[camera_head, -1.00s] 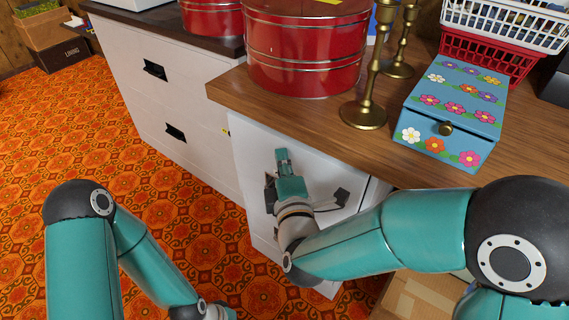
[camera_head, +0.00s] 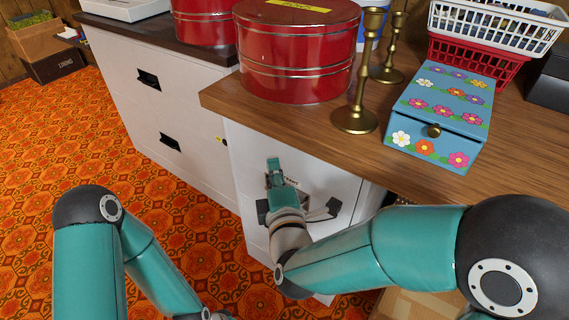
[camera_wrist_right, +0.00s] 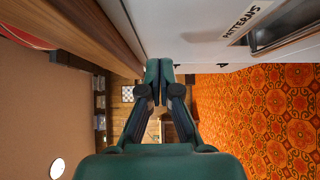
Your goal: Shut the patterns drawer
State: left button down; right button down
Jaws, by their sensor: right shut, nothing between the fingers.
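The patterns drawer (camera_head: 240,152) is in the white cabinet under the wooden counter in the head view. Its "PATTERNS" label (camera_wrist_right: 247,24) and a recessed handle show at the top right of the right wrist view. My right gripper (camera_head: 274,166) is in front of the white face, close to it, and partly hides it. In the right wrist view its two fingers (camera_wrist_right: 159,75) are together, with nothing between them. I cannot tell whether they touch the face, or how far the drawer stands out. My left gripper is out of view; only its arm shows at lower left.
The wooden counter (camera_head: 310,138) overhangs the cabinet and carries a red tin (camera_head: 295,55), brass candlesticks (camera_head: 356,90) and a blue flowered box (camera_head: 440,112). A second white drawer unit (camera_head: 185,110) stands to the left. Open patterned carpet (camera_head: 70,130) lies beyond it.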

jog(key=b+v, duration=0.4)
jog(key=v, duration=0.6)
jog(key=shift+s, duration=0.2)
jog(key=shift+a+f, duration=0.1)
jog(key=shift+a, duration=0.05)
